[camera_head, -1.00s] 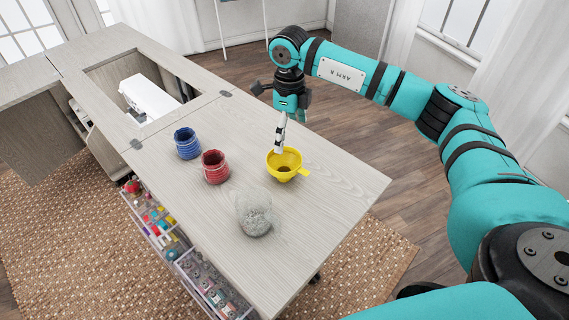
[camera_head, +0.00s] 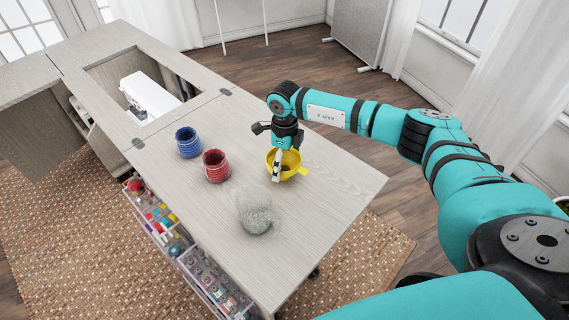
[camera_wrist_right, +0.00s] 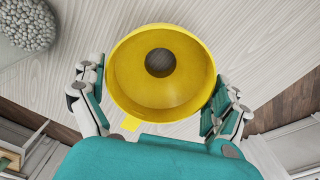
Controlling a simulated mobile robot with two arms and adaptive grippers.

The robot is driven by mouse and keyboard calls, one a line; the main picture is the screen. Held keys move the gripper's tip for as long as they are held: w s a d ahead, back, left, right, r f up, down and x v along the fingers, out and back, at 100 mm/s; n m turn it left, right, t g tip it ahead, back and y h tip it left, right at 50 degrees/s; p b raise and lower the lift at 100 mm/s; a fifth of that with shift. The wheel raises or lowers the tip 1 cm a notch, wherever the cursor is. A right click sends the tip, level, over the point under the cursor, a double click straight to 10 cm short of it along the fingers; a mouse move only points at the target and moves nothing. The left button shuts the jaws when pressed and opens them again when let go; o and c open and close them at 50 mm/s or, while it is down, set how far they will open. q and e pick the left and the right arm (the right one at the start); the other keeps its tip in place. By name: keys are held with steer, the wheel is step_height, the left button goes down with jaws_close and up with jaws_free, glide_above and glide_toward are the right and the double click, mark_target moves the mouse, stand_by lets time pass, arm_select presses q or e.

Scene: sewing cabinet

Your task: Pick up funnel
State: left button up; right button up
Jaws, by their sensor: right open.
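The yellow funnel (camera_head: 289,172) stands on the wooden tabletop (camera_head: 318,199) with its wide mouth up and a small tab at its rim. In the right wrist view the funnel (camera_wrist_right: 125,82) fills the middle, its dark hole visible inside. My right gripper (camera_head: 277,172) is low over the funnel. In the wrist view the open right gripper (camera_wrist_right: 160,105) has one finger on each side of the funnel's rim; whether either finger touches it I cannot tell. My left gripper is not in view.
A blue jar (camera_head: 188,143) and a red jar (camera_head: 216,166) stand left of the funnel. A white sewing machine (camera_head: 148,97) sits in the cabinet opening. The tabletop's right end is clear.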

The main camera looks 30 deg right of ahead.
steer(key=c, duration=0.7)
steer(key=shift+o, duration=0.2)
